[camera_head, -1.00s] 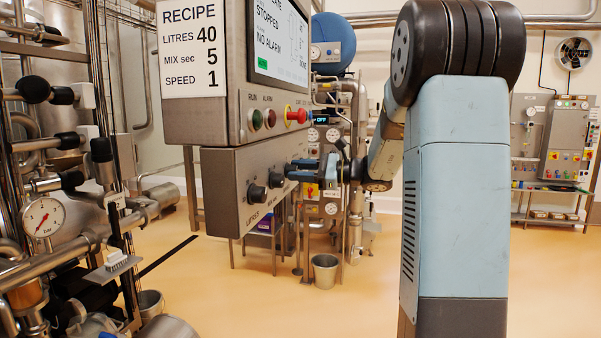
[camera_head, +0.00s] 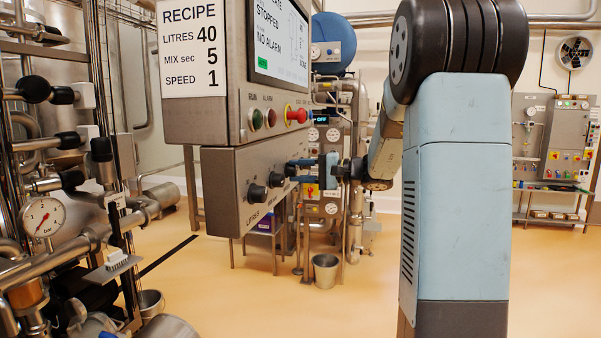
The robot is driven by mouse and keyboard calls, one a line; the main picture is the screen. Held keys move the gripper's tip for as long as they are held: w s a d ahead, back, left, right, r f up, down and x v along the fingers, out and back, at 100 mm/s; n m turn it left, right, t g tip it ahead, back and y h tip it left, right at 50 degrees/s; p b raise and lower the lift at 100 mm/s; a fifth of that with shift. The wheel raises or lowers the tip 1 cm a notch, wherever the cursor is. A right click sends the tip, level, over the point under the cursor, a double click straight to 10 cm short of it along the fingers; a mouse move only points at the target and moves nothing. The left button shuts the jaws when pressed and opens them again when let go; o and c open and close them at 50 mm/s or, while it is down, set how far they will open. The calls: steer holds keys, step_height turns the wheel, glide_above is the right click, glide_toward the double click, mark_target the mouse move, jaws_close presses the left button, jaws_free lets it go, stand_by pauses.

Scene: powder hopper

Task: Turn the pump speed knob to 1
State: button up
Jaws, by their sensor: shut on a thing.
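The grey control box (camera_head: 225,185) below the screen carries a row of dark knobs on its sloping front. The left knob (camera_head: 257,193) has a label starting "LITRES" under it. The middle knob (camera_head: 276,180) stands to its right. A recipe card (camera_head: 193,48) reads litres 40, mix sec 5, speed 1.
Above the knobs are a green lamp (camera_head: 255,119), a red lamp (camera_head: 271,117) and a red push button (camera_head: 296,115), close over my gripper. The screen (camera_head: 278,40) shows "STOPPED" and "NO ALARM". Pipes and a gauge (camera_head: 42,217) stand at the left.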

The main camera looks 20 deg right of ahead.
steer(key=n, duration=0.4)
steer(key=shift+s+f, duration=0.15)
steer(key=shift+f, duration=0.2)
steer(key=n, duration=0.5)
stand_by(0.4)
steer(key=o, duration=1)
steer(key=shift+r, duration=0.1)
steer(key=shift+o, duration=0.2)
steer(key=v, duration=1.3)
steer(key=shift+s+d, duration=0.2)
steer(key=shift+s, duration=0.15)
steer(key=shift+a, duration=0.1)
